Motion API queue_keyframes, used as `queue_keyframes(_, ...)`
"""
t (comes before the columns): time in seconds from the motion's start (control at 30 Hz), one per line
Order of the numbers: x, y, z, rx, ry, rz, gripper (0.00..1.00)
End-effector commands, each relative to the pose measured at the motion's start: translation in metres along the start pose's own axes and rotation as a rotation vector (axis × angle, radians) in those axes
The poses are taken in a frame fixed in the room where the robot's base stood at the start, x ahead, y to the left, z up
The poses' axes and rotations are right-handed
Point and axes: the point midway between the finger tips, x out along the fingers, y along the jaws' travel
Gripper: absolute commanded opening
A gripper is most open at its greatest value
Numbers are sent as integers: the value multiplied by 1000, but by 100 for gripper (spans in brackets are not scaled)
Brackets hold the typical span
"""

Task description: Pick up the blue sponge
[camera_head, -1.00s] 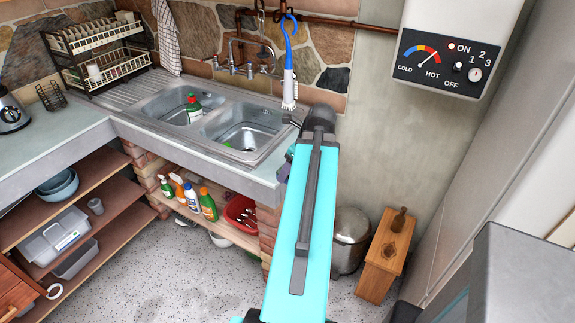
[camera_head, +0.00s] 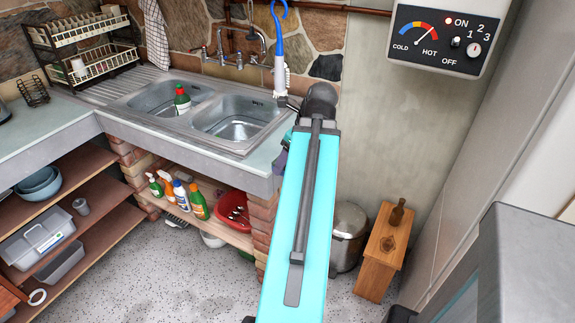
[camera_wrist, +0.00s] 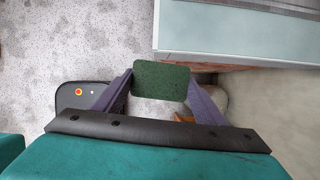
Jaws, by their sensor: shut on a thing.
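In the wrist view my gripper (camera_wrist: 161,85) is shut on a flat, rounded block that shows a dark green face, taken as the sponge (camera_wrist: 161,78). Its fingers press on the block's left and right ends. No blue side of it shows from here. In the head view my gripper (camera_head: 281,160) is mostly hidden behind my arm, by the counter's right end, and the sponge cannot be made out there.
The double sink (camera_head: 232,118) holds a green bottle (camera_head: 182,100) in its left basin. Several bottles and a red bowl (camera_head: 234,208) stand on the shelf below. A metal bin (camera_head: 347,235) and wooden stool (camera_head: 382,255) stand right.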

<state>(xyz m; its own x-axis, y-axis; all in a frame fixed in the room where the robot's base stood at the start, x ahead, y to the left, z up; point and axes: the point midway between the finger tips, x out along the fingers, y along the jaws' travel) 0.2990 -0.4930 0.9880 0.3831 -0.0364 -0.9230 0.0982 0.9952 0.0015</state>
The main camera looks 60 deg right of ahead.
Motion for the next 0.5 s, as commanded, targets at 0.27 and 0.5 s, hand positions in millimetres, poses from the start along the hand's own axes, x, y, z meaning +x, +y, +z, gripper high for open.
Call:
queue_keyframes(0.27, 1, 4, -6, 0, 0, -3, 45)
queue_keyframes(0.5, -2, 7, -9, 0, 1, -2, 45)
